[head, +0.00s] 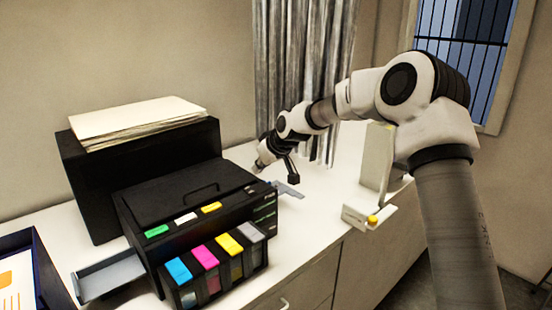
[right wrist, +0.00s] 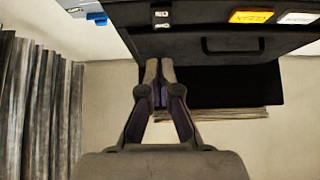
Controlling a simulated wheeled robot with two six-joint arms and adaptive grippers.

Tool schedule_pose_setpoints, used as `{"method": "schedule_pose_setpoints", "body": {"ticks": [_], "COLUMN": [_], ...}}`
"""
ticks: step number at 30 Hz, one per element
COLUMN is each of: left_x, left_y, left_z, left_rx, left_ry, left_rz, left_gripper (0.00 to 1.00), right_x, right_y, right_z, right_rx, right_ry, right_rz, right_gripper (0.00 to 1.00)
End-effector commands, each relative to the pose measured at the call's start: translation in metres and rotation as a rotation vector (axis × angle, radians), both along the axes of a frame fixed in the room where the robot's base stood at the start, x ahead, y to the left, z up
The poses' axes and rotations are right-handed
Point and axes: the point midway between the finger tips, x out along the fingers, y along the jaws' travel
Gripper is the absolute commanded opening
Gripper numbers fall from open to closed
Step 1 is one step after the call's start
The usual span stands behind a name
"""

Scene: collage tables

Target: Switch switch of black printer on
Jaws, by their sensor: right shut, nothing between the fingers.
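The black printer (head: 180,190) stands on the white counter, with green, white and yellow labels on its top. Its top also fills the upper part of the right wrist view (right wrist: 215,42). A small pair of black controls with white marks, apparently the switch (right wrist: 161,19), sits on the top near one corner. My right gripper (head: 257,169) is at the printer's back right corner. In the right wrist view, its fingertips (right wrist: 159,66) are together and empty, near the printer's edge and in line with the switch. I cannot tell if they touch the printer. My left gripper is not in view.
A black box (head: 85,175) with a paper stack (head: 135,118) stands behind the printer. Coloured ink cartridges (head: 205,258) are at its front, and a grey tray (head: 108,277) sticks out left. A grey metal tool (head: 288,189) lies to the right. A curtain (head: 300,70) hangs behind.

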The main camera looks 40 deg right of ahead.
Motion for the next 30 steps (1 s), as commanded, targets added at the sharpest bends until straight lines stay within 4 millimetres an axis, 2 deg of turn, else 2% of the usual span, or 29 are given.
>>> {"method": "schedule_pose_setpoints", "body": {"ticks": [1, 4, 9, 12, 30], "left_x": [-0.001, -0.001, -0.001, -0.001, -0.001], "left_y": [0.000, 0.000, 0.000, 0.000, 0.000], "left_z": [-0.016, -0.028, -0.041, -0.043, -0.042], "left_rx": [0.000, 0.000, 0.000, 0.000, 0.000], "left_ry": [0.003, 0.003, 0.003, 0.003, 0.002], "left_rz": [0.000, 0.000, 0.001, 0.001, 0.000], "left_gripper": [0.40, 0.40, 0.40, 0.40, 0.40], "right_x": [-0.011, -0.030, -0.055, -0.062, -0.064], "right_y": [-0.001, -0.002, -0.004, -0.005, -0.005], "right_z": [-0.002, 0.012, 0.032, 0.039, 0.042], "right_rx": [0.003, 0.003, 0.002, 0.001, 0.001], "right_ry": [-0.003, -0.004, -0.001, 0.000, 0.002], "right_rz": [0.001, 0.001, 0.001, 0.000, 0.000], "right_gripper": [0.00, 0.00, 0.00, 0.00, 0.00]}}
